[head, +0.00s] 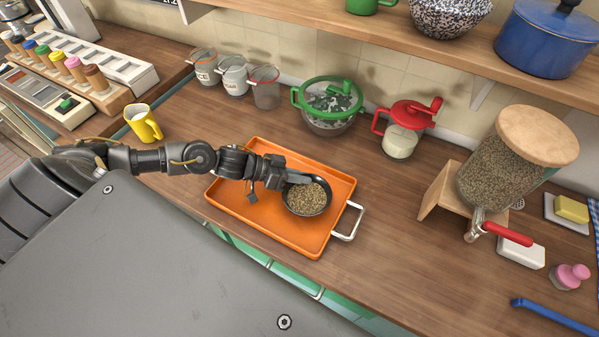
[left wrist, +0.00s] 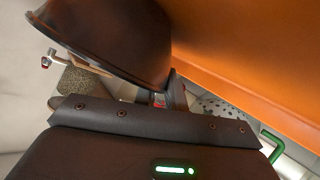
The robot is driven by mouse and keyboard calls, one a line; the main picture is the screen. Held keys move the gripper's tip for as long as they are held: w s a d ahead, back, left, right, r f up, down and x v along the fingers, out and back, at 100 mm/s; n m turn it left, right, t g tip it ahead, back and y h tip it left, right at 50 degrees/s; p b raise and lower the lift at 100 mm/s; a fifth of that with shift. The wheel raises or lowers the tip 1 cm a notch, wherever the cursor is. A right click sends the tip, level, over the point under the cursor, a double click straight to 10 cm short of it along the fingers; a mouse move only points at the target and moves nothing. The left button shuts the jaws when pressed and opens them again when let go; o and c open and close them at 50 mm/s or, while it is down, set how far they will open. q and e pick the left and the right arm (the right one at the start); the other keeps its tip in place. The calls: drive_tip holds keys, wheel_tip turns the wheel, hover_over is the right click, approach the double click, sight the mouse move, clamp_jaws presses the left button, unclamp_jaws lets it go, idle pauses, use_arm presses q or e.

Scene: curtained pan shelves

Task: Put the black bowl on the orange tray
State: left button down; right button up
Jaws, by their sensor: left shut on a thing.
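The black bowl (head: 307,197), filled with brown grain, is over the right part of the orange tray (head: 233,207) in the head view. My left gripper (head: 292,181) is shut on the bowl's left rim. The bowl also fills the upper left of the left wrist view (left wrist: 105,40), beside the orange tray surface (left wrist: 240,50). I cannot tell whether the bowl's base touches the tray. My right gripper is not in view.
Behind the tray stand a green-rimmed spinner (head: 329,105) and a red-lidded jar (head: 405,128). A large grain dispenser (head: 500,170) stands right. A yellow mug (head: 143,122) stands left. A shelf (head: 480,65) overhangs the back.

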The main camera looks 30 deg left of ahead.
use_arm(q)
drive_tip(key=c, duration=1.4)
unclamp_jaws()
drive_tip(key=shift+s+a, duration=0.2)
drive_tip(key=shift+a, duration=0.1)
drive_tip(key=b+v, duration=0.2)
drive_tip(key=v, duration=0.6)
drive_tip(key=shift+s+a+b, duration=0.25)
drive_tip(key=shift+b, duration=0.1)
drive_tip(key=shift+s+a+r, duration=0.3)
drive_tip(key=shift+a+r, duration=0.15)
drive_tip(key=shift+r, duration=0.1)
